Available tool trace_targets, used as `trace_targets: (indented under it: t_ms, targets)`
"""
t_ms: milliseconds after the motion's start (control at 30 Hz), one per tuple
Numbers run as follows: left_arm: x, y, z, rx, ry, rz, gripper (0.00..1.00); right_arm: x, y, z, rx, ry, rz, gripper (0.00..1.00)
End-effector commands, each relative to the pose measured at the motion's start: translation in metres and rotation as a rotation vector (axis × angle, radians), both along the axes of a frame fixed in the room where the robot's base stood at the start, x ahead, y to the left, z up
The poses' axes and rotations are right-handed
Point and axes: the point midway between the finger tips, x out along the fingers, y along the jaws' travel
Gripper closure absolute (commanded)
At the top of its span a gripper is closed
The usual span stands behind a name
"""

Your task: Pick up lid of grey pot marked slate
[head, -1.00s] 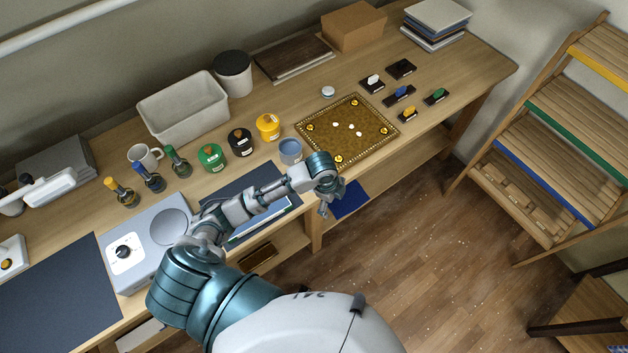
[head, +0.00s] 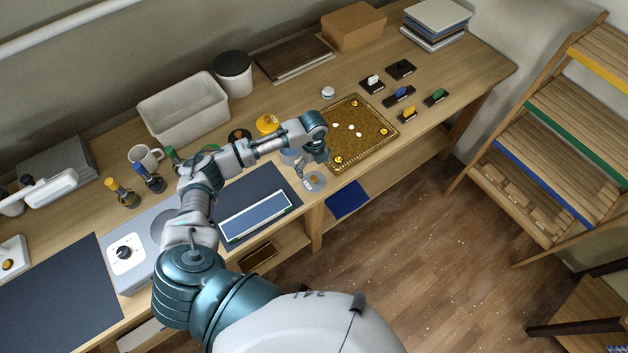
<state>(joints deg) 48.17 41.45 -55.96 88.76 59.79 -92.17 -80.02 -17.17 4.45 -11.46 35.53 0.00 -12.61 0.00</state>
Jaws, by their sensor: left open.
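The grey-blue pot (head: 288,157) stands on the bench at the end of the row of pots, mostly hidden behind my left gripper and forearm. A round grey-blue disc (head: 316,187), which looks like its lid, lies on the bench near the front edge, with a small orange-brown spot at its middle. My left gripper (head: 306,173) is open and empty, pointing down right at the disc's upper left side. I cannot tell whether its fingers touch the disc. My right gripper is out of view.
A gold-patterned tray (head: 375,150) lies just right of the gripper. A dark mat (head: 262,187) with a framed blue panel (head: 255,215) lies to the left.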

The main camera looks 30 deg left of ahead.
Motion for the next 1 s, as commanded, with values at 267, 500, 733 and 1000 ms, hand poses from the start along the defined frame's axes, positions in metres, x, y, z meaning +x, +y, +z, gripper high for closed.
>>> trace_targets:
  t_ms: [267,500,733,1000]
  targets:
    - [-0.002,-0.002,-0.025,-0.001,0.003,0.000,0.00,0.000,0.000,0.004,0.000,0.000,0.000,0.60]
    - [-0.006,-0.005,-0.061,0.000,0.001,0.000,0.00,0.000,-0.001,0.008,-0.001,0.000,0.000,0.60]
    - [-0.006,-0.005,-0.068,0.001,0.000,-0.001,0.00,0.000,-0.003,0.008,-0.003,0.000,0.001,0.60]
    - [-0.006,-0.005,-0.068,0.001,0.000,0.000,0.47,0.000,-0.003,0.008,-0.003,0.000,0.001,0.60]
